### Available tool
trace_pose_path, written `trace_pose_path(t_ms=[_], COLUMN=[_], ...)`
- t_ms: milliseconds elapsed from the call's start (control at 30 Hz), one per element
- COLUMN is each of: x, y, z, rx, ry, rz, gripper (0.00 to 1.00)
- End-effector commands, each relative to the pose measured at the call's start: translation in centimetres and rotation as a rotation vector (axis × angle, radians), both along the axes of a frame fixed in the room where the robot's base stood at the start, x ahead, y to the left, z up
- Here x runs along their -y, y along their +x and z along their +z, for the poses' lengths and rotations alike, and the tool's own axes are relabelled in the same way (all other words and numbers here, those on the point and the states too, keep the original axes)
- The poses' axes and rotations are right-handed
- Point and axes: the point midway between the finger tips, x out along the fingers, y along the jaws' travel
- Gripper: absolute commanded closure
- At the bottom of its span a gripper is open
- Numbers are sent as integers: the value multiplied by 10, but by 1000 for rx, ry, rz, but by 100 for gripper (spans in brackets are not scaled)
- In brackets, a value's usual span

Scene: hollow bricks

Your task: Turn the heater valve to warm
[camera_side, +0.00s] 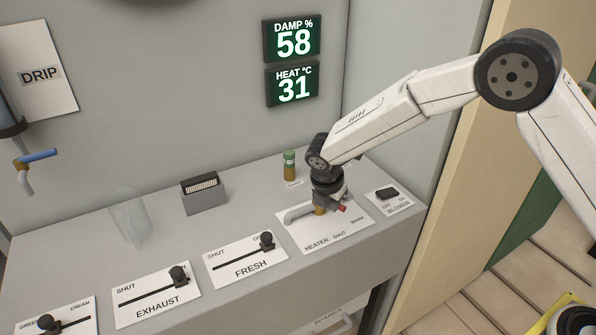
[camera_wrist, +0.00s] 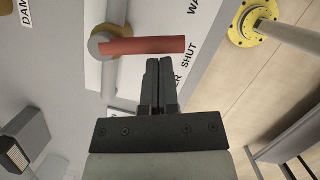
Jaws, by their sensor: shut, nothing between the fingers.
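The heater valve has a red lever (camera_wrist: 146,47) on a grey and brass-coloured pivot (camera_wrist: 101,44) in the wrist view. The lever lies between the SHUT mark (camera_wrist: 190,53) and the WARM mark (camera_wrist: 194,6), its end close to SHUT. My gripper (camera_wrist: 160,62) is shut and empty, its fingertips beside the lever on the SHUT side. Whether they touch it I cannot tell. In the side view the lever's red end (camera_side: 342,208) shows under my wrist, which hides the fingers and much of the valve. A pale pipe (camera_side: 297,214) runs to the valve.
The blower switch (camera_side: 387,194) sits right of the heater plate. The fresh slider (camera_side: 267,242) and exhaust slider (camera_side: 178,275) lie left. A green-and-amber vial (camera_side: 290,165) and a grey block (camera_side: 203,194) stand behind.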

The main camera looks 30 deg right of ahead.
Motion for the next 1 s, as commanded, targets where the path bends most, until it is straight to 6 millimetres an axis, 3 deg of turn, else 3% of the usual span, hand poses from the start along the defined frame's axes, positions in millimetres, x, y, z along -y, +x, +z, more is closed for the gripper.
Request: trace_pose_path(t_ms=[467,1000], x=[15,21], y=[1,3], z=[1,0], rx=[1,0], ry=[-1,0], rz=[249,242], gripper=[100,100])
